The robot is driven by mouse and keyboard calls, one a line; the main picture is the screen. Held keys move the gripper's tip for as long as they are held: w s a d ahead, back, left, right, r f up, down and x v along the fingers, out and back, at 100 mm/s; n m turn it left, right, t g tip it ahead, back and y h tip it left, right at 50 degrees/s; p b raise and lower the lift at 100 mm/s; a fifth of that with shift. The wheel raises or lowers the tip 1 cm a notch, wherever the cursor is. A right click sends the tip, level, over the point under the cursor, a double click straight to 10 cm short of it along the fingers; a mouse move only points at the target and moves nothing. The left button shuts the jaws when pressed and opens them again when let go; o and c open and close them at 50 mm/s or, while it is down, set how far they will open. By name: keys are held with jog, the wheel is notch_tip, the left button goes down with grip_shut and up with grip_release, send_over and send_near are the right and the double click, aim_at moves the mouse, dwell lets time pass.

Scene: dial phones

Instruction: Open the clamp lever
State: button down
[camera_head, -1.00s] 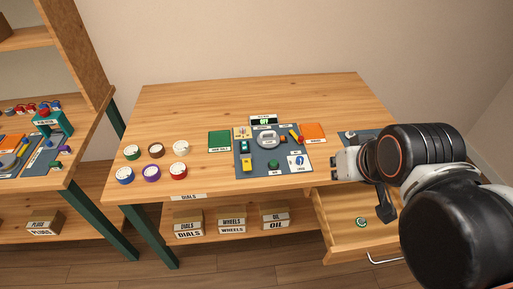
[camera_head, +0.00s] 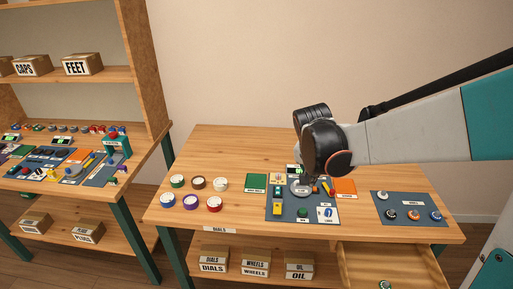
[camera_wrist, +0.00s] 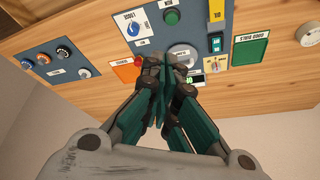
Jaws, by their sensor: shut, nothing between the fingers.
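A dark mat (camera_head: 287,215) in the middle of the table holds a round grey fixture (camera_head: 298,191), which also shows partly in the wrist view (camera_wrist: 183,50). A small yellow-and-red part (camera_head: 328,188) sits at the fixture's right; it looks like a lever, but I cannot tell for certain that it is the clamp lever. My gripper (camera_wrist: 164,62) is shut and empty, pointing down over the fixture's edge. Its fingers cover part of the fixture and the mat beside it. I cannot tell whether the fingertips touch anything. In the head view my wrist hides most of the gripper.
A green pad (camera_head: 256,184) and an orange pad (camera_head: 344,188) flank the mat. Several coloured dials (camera_head: 190,201) stand at the left. Another mat (camera_head: 408,208) with round parts lies at the right. An open drawer (camera_head: 385,265) juts out below the table front.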

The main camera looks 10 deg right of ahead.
aim_at(328, 187)
jog(key=w+d+f+m, duration=0.1)
jog(key=w+d+f, duration=0.1)
jog(key=f, duration=0.4)
jog(key=w+d+f+m+g+h+b, duration=0.1)
jog(key=w+d+f+m, duration=0.1)
jog(key=f, duration=0.4)
jog(key=w+d+f+m+b, duration=0.1)
jog(key=w+d+f, duration=0.2)
jog(key=f, duration=0.3)
jog(key=shift+w+d+f+m+g, duration=0.2)
jog(key=shift+w+f+m+g, duration=0.15)
jog(key=shift+w, duration=0.2)
jog(key=d, duration=0.2)
jog(key=w+d+b, duration=0.1)
jog(key=shift+f, duration=0.35)
jog(key=shift+w+d+r, duration=0.1)
jog(key=shift+w+d, duration=0.15)
jog(key=shift+d, duration=0.25)
jog(key=shift+d+b, duration=0.3)
jog(key=shift+d, duration=0.7)
jog(key=shift+s, duration=0.1)
